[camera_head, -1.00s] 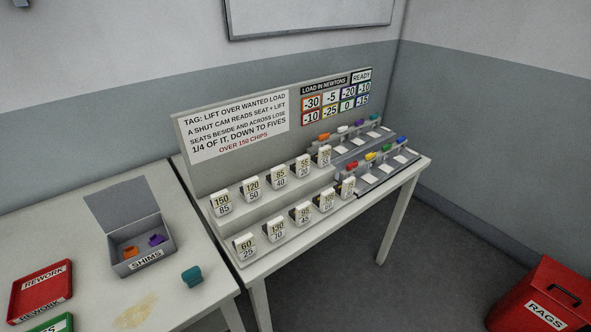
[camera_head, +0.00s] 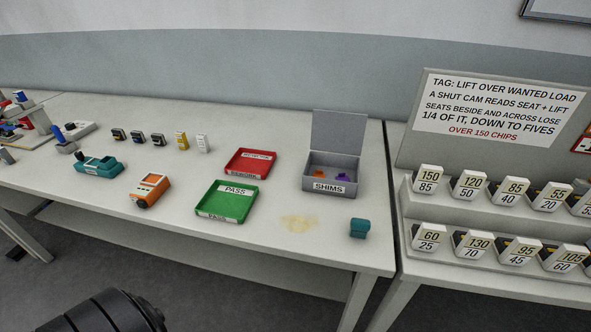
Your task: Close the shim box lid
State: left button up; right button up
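The grey shim box (camera_head: 331,186) stands near the right end of the long table. Its label reads SHIMS. Its lid (camera_head: 339,132) is open and stands up at the back edge. An orange shim (camera_head: 320,173) and a purple shim (camera_head: 343,176) lie inside the box. Neither of my grippers shows in the view. A dark rounded part of mine is at the bottom left edge, well away from the box.
A teal block (camera_head: 358,228) sits in front of the box, near the table edge. The red REWORK tray (camera_head: 268,164) and green PASS tray (camera_head: 222,214) lie to its left. An orange device (camera_head: 151,190) is further left. The tag rack (camera_head: 480,210) stands on the table at right.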

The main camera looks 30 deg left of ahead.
aim_at(334, 132)
jog(key=u, duration=0.7)
